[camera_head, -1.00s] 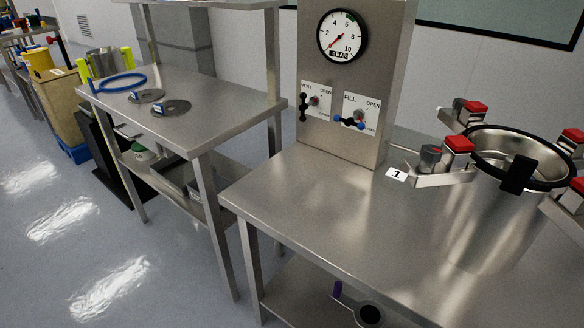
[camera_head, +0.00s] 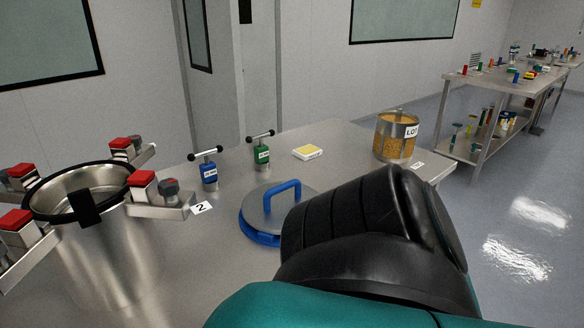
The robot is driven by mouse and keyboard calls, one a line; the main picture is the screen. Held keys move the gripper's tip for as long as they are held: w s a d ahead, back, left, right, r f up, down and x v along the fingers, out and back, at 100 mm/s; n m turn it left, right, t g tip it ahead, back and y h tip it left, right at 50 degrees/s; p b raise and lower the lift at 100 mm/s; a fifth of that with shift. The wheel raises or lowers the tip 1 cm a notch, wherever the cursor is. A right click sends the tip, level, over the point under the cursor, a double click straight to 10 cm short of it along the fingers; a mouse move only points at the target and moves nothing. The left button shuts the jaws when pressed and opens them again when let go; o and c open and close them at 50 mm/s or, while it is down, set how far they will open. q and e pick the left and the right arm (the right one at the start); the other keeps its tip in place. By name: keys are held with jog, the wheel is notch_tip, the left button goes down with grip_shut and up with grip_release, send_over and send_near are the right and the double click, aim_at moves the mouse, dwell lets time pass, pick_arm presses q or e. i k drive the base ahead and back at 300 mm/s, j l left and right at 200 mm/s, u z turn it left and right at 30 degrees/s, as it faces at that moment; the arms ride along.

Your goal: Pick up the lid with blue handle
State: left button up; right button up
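The lid (camera_head: 258,219) is a grey metal disc with a blue arched handle (camera_head: 282,196) on top and a blue ring at its lower edge. It lies flat on the steel table, right of the pressure vessel (camera_head: 100,245). One of my arms, black and teal, comes in from the bottom and hides the lid's right front part. No gripper fingers show, so I cannot tell how near either gripper is to the lid. The vessel is open at the top, with red-capped clamps around its rim.
Behind the lid stand a blue T-handled tool (camera_head: 208,173), a green one (camera_head: 261,154) and a yellow-white block (camera_head: 308,153). A jar of yellow grains (camera_head: 395,137) stands near the table's right end. A label "2" (camera_head: 202,208) lies between vessel and lid.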

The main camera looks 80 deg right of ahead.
aim_at(265, 208)
jog(key=z, duration=0.45)
jog(key=k+z, duration=0.1)
jog(key=z, duration=0.75)
jog(key=l+z, duration=0.1)
jog(key=z, duration=0.8)
jog(key=k+l, duration=0.05)
jog(key=l, duration=0.05)
